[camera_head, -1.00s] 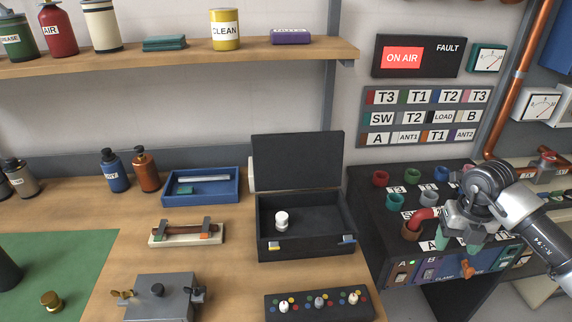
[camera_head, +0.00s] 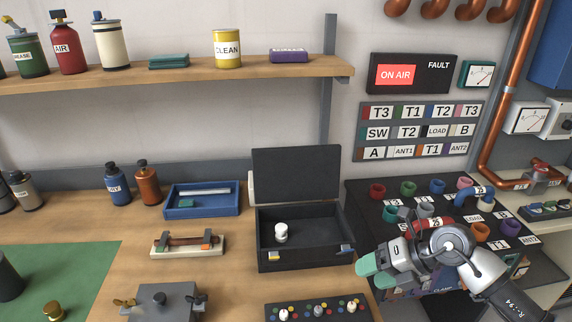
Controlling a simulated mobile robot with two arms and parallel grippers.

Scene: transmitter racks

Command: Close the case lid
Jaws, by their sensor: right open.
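The dark case (camera_head: 310,258) stands on the wooden bench with its lid (camera_head: 297,174) raised upright at the back. A white knobbed piece (camera_head: 281,232) sits inside the case. My right gripper (camera_head: 368,274), with green finger pads, is open and empty. It is just right of the case's front right corner, apart from the lid. My left gripper is not in view.
A blue tray (camera_head: 203,212) lies left of the case, with a fuse holder (camera_head: 187,246) before it. A panel with knobs (camera_head: 318,309) lies in front. The black console (camera_head: 360,200) with coloured sockets is to the right. A shelf (camera_head: 120,80) runs above.

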